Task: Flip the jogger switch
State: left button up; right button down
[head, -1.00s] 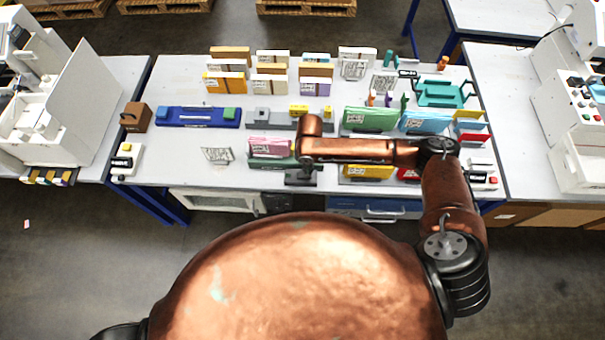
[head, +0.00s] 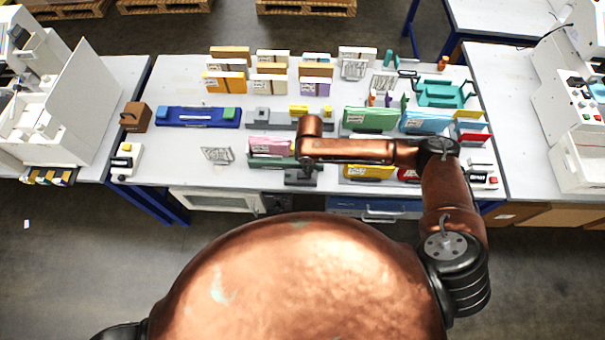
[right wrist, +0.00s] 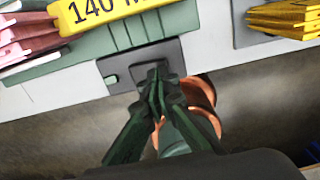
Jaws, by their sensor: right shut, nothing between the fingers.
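The jogger appears to be the green unit with a pink paper stack (head: 268,145) at the table's front edge. In the right wrist view its green ribbed body (right wrist: 120,37) carries a yellow label reading "140". A dark plate (right wrist: 118,66) sits on its front, with a small green switch-like piece (right wrist: 112,79) on the left part. My right gripper (right wrist: 157,74) is shut and empty, its tips over the right part of this plate, right of the green piece. Whether the tips touch is unclear. In the head view my right gripper (head: 303,174) is partly hidden under my arm. My left gripper is out of view.
A yellow stack (head: 368,171) stands right of the jogger; it also shows in the right wrist view (right wrist: 285,16). A wire stand (head: 217,155) lies to the left. Green (head: 370,118) and blue (head: 425,121) stacks stand behind. The front-left tabletop is mostly clear.

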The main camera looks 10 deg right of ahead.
jog(key=shift+f+b, duration=0.45)
jog(key=shift+f, duration=0.65)
dwell(0.4)
jog(key=shift+r, duration=0.15)
notch_tip(320, 180, up, 7)
jog(key=p, duration=0.7)
dwell(0.5)
